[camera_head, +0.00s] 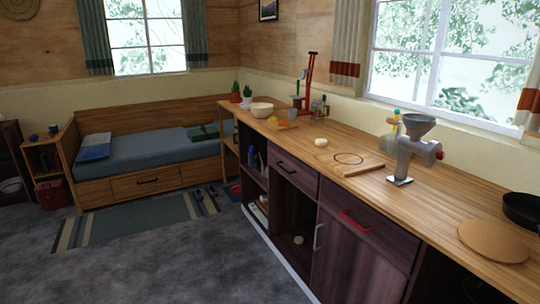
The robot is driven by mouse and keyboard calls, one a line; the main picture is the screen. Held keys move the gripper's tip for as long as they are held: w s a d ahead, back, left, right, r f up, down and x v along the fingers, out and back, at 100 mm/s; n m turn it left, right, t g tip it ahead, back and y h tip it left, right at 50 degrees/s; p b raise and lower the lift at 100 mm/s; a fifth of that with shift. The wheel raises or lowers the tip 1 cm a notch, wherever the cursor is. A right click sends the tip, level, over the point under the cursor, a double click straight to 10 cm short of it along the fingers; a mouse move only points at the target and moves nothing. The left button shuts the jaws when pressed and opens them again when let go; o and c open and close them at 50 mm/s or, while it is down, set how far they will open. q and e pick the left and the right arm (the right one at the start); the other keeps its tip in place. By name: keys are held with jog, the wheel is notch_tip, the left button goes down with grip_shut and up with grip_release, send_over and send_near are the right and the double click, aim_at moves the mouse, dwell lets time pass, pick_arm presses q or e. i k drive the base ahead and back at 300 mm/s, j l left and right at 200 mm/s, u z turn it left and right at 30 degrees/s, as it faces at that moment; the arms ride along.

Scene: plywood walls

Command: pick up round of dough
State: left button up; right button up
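A small pale round thing, which looks like the round of dough (321,142), sits on the wooden counter (430,205). Neither of my grippers is in view.
A grey metal grinder (409,150) stands right of the board. A round flat board (493,242) and a dark pan (522,211) are at the right. A bowl (262,109) and a red press (308,85) stand farther back. Open grey floor (160,260) lies left of the counter.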

aim_at(322, 143)
jog(key=i, duration=0.9)
jog(key=i+z, duration=0.1)
jog(key=i, duration=0.75)
jog(key=i+j, duration=0.15)
jog(key=i, duration=0.7)
